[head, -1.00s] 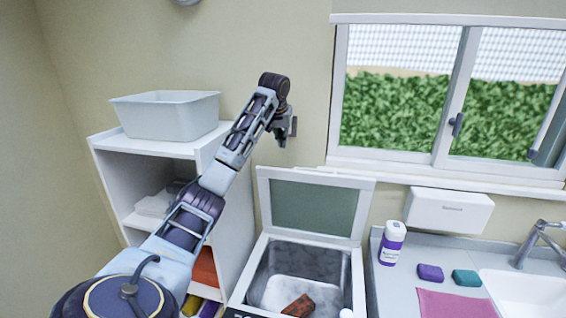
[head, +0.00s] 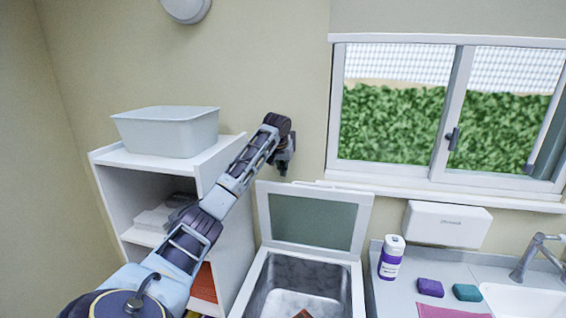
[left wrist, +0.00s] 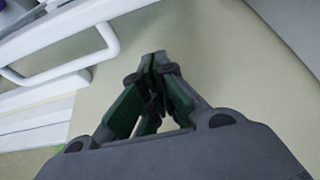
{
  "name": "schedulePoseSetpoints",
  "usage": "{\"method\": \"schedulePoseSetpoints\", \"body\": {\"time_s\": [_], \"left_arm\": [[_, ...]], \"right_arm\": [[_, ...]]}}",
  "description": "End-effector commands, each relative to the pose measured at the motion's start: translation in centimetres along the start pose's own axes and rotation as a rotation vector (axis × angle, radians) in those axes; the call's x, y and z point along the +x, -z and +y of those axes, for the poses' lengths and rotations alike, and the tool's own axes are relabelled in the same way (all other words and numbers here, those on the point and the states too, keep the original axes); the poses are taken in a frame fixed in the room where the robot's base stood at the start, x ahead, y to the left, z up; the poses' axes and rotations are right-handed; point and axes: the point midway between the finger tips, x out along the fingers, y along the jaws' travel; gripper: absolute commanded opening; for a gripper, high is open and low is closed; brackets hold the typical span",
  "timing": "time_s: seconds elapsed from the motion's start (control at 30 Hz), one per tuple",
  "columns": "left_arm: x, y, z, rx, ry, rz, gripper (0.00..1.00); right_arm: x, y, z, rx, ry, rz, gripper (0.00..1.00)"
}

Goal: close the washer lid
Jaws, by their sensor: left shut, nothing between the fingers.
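The washer (head: 355,290) stands at the bottom middle of the head view, with its metal drum open from above. Its lid (head: 314,222), a white frame around a grey-green panel, stands raised at the back, near the wall under the window. My left gripper (head: 284,168) is just above the lid's top edge, toward its left side, and apart from it. In the left wrist view its fingers (left wrist: 155,62) are shut with nothing between them. A reddish-brown item (head: 303,314) shows in the drum, mostly cut off by the picture's edge. My right gripper is not in view.
A white shelf (head: 215,158) with a grey bin (head: 168,131) on top stands left of the washer. At right are a counter with a white-and-purple bottle (head: 391,258), a purple block (head: 430,287), a teal block (head: 467,292) and a sink (head: 520,300). The window sill runs behind.

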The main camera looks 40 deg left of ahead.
Motion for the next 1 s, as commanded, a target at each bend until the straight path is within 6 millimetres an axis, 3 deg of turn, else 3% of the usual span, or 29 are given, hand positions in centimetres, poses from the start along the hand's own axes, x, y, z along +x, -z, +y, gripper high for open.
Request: {"method": "schedulePoseSetpoints", "body": {"time_s": [0.17,1.0], "left_arm": [[1.5,0.0,0.0,0.000,0.000,0.000,0.00],[0.2,-3.5,-0.1,0.000,0.000,0.000,0.00]], "right_arm": [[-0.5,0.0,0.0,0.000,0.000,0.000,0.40],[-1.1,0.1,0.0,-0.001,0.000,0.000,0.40]]}}
